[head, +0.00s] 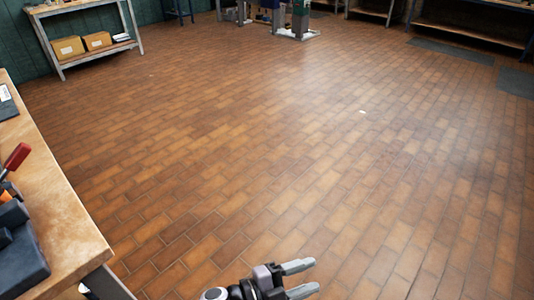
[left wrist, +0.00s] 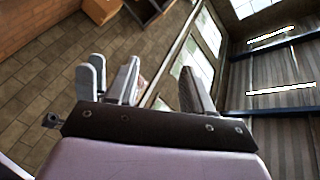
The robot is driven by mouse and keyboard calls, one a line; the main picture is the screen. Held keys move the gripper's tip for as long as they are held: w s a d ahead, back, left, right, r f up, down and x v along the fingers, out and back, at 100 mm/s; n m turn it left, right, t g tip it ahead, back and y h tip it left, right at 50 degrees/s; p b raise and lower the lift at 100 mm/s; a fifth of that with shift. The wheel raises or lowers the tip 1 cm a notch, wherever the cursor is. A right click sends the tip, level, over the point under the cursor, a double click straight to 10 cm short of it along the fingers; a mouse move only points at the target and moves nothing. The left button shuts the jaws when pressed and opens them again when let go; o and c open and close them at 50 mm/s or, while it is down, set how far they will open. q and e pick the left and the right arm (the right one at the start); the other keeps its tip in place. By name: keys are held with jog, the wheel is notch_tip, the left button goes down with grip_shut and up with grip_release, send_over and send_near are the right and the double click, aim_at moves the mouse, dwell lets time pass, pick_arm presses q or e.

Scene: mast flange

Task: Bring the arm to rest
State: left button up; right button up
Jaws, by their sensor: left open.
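My left gripper (head: 313,275) shows at the bottom of the head view, right of centre, over the tiled floor. Its two grey fingers point to the right and stand apart, with nothing between them. In the left wrist view my left gripper (left wrist: 160,78) also shows its fingers spread and empty, with windows and a ceiling with strip lights beyond. Most of the left arm is out of the head view. My right gripper is in neither view.
A wooden workbench (head: 60,215) stands at the left edge, with a red-handled tool (head: 16,158) and a dark block (head: 20,262) on it. A shelf with cardboard boxes (head: 68,48) is at the back left. The brown tiled floor (head: 270,140) is broadly clear.

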pick_arm(q)
jog(key=a+r+n+t+y+p, duration=0.1)
jog(key=a+n+t+y+p, duration=0.1)
jog(key=a+n+t+y, duration=0.85)
jog(key=s+a+f+n+g+y, duration=0.1)
jog(key=s+a+n+g, duration=0.2)
jog(key=a, duration=0.6)
jog(key=s+a+f+n+g+y+p, duration=0.1)
jog(key=s+a+n+g+y, duration=0.1)
jog(key=s+a+n, duration=0.3)
jog(key=a+n+g, duration=0.1)
jog(key=a+n, duration=0.2)
jog(key=a, duration=0.1)
jog(key=shift+s+f+p, duration=0.3)
jog(key=shift+s, duration=0.1)
jog(key=shift+d, duration=0.1)
jog(key=shift+c, duration=0.8)
jog(key=shift+w+d, duration=0.1)
jog(key=shift+w, duration=0.05)
